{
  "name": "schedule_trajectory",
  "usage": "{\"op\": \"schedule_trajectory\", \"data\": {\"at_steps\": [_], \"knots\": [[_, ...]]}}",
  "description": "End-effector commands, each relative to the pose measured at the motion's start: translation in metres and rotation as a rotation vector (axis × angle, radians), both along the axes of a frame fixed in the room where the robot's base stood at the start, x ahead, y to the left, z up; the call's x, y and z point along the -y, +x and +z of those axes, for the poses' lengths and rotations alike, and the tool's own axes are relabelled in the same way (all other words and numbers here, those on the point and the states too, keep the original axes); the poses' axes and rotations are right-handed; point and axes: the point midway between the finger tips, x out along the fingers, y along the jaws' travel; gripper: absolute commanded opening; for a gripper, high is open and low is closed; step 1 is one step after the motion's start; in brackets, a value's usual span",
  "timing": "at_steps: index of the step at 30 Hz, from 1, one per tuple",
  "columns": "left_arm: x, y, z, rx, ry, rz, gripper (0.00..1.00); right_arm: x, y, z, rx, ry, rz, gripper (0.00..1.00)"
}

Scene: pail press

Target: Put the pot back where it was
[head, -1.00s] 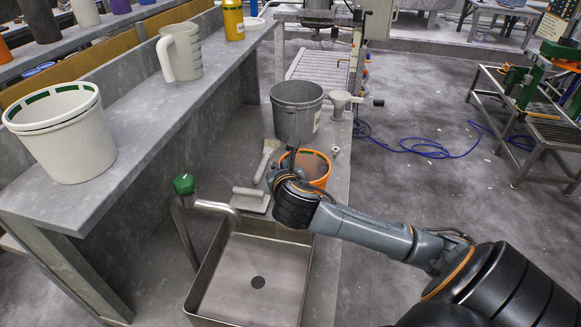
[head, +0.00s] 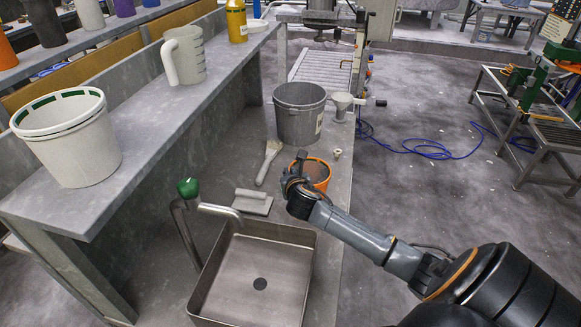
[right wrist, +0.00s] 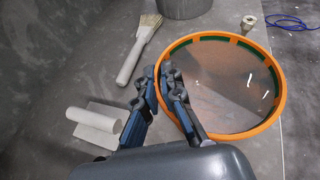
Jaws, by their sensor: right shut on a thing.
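The orange pot (head: 322,181) is at the bench's right edge, upright, behind and right of the sink. My right gripper (head: 299,165) is at the left side of its rim. In the right wrist view the gripper (right wrist: 162,76) has one finger outside and one inside the orange rim (right wrist: 272,118), shut on the pot wall. The pot's inside looks grey and empty, with green patches under the rim. I cannot tell whether its base touches the bench. My left gripper is not in view.
The sink (head: 258,270) is in front. A white bucket (head: 72,146) and a jug (head: 187,57) stand on the shelf.

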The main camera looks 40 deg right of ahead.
Motion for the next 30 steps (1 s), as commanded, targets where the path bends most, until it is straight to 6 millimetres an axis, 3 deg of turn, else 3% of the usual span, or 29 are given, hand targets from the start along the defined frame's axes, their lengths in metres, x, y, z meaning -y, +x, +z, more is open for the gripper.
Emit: {"op": "schedule_trajectory", "data": {"at_steps": [10,14,25,30], "knots": [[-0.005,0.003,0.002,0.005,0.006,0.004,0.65,0.001,0.001,-0.008,0.009,-0.007,0.001,0.0],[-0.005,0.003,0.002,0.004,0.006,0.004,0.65,0.0,0.0,-0.012,0.002,-0.001,-0.001,0.29],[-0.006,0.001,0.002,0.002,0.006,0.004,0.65,-0.001,-0.002,-0.011,0.001,-0.002,0.001,0.3],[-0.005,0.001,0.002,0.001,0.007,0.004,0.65,-0.011,-0.019,-0.003,0.002,-0.003,0.002,0.3]]}}
